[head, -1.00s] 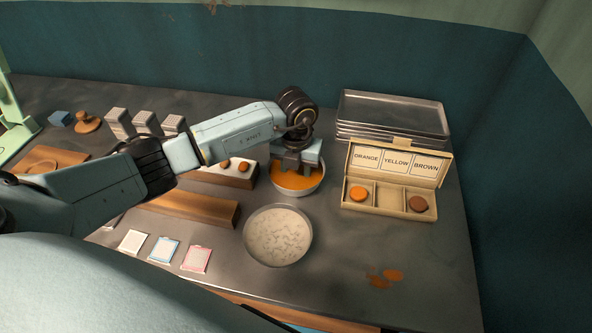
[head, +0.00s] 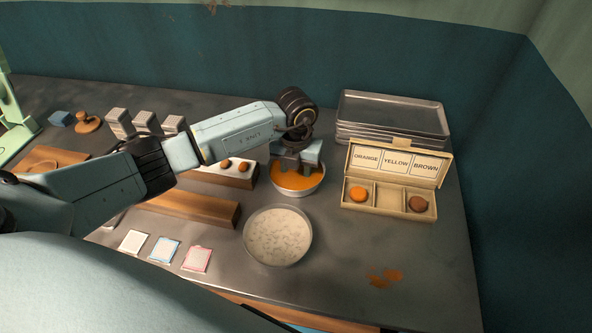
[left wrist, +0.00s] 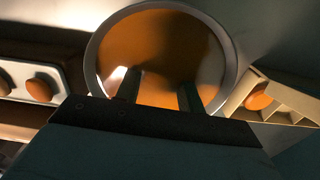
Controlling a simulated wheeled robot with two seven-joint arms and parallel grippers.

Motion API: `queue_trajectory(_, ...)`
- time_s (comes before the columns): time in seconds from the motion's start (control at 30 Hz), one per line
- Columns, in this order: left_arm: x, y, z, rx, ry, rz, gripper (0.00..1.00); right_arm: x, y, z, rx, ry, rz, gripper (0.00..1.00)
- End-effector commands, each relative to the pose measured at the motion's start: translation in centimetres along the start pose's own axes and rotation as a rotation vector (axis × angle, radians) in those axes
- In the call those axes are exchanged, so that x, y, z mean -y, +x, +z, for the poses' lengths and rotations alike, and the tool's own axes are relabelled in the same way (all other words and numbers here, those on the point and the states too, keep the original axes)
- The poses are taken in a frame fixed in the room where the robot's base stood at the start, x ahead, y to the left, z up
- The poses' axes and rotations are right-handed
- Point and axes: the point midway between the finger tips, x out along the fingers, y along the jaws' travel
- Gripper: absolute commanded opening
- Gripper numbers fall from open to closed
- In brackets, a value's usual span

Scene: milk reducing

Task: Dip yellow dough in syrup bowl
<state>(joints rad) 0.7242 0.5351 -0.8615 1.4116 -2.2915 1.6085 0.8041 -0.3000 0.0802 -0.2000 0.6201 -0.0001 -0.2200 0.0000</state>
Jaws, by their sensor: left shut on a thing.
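The syrup bowl (head: 320,186) is a metal bowl of orange syrup at the middle of the table, and it fills the upper part of the left wrist view (left wrist: 230,62). My left gripper (head: 298,172) points down into it, its fingertips at or in the syrup. Its two dark fingers (left wrist: 160,95) stand apart over the syrup in the left wrist view. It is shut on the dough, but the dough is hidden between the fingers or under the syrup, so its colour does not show. My right gripper is not in view.
A box (head: 388,206) labelled orange, yellow and brown stands right of the bowl, its middle compartment empty. A bowl of whitish contents (head: 278,235) stands in front. A tray with brown balls (head: 234,180) is at the left. Metal trays (head: 390,112) lie behind.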

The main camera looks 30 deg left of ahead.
Motion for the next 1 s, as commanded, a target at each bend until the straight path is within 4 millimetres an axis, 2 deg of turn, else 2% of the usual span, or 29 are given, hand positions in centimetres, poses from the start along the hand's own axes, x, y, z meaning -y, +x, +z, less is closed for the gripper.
queue_trajectory(0.33,0.0,-0.4,0.0,0.0,0.0,0.0,0.17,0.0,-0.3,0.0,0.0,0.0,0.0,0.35)
queue_trajectory(1.0,0.0,-4.5,0.0,0.0,0.0,0.0,0.17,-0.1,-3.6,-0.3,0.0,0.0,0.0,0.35)
